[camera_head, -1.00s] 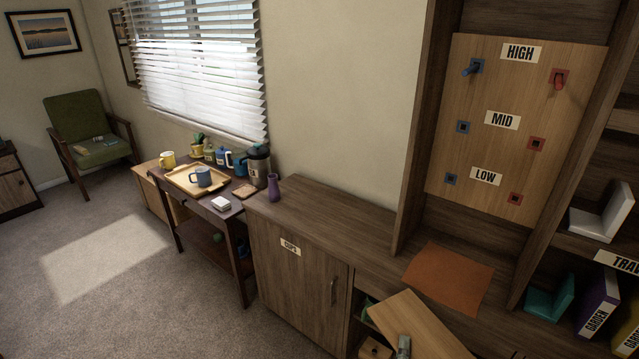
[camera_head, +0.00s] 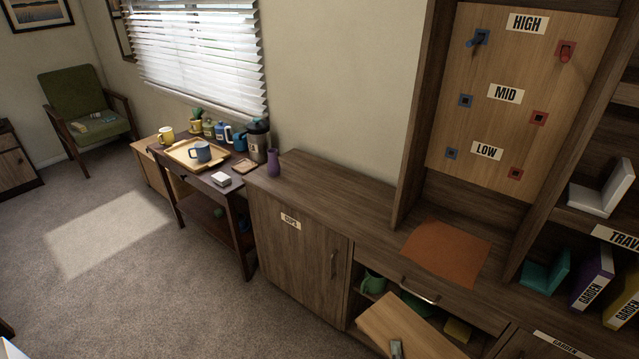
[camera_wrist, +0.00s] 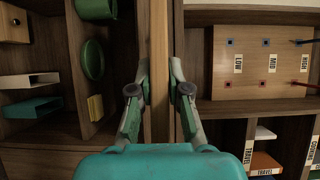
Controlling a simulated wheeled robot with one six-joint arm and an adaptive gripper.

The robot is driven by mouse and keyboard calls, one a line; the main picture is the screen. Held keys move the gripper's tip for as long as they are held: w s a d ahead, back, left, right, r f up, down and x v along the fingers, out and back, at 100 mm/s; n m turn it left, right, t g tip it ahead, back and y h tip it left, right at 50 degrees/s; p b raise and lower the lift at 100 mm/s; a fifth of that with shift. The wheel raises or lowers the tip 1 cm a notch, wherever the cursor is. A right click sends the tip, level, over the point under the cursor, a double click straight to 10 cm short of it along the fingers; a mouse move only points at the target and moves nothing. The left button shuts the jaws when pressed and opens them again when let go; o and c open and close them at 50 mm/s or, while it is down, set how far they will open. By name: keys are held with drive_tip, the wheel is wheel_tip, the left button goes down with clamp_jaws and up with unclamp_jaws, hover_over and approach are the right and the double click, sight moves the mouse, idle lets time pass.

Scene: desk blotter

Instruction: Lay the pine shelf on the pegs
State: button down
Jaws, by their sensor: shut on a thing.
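The pine shelf (camera_head: 405,322) is a pale board at the bottom of the head view, partly cut off by the picture edge. My gripper (camera_head: 396,348) is shut on it. In the wrist view the shelf (camera_wrist: 159,60) stands edge-on between the two fingers (camera_wrist: 159,95). The pegboard (camera_head: 480,120) has rows labelled HIGH, MID and LOW. A blue peg (camera_head: 474,41) and a red peg (camera_head: 564,54) stick out at the HIGH row. The MID and LOW sockets are empty. The shelf is apart from the pegs, lower and in front of them.
An orange mat (camera_head: 445,252) lies on the cabinet top (camera_head: 340,195) below the pegboard. A purple vase (camera_head: 273,163) stands at its left end. An open compartment below holds a green mug (camera_head: 372,284). Bookends and books (camera_head: 592,277) fill the right shelves.

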wheel_tip(320, 180, down, 6)
drive_tip(key=s+a+n+y, duration=0.1)
drive_tip(key=s, duration=0.1)
drive_tip(key=shift+s+r+y, duration=0.15)
drive_tip(key=shift+s+y, duration=0.1)
drive_tip(key=shift+y, duration=0.15)
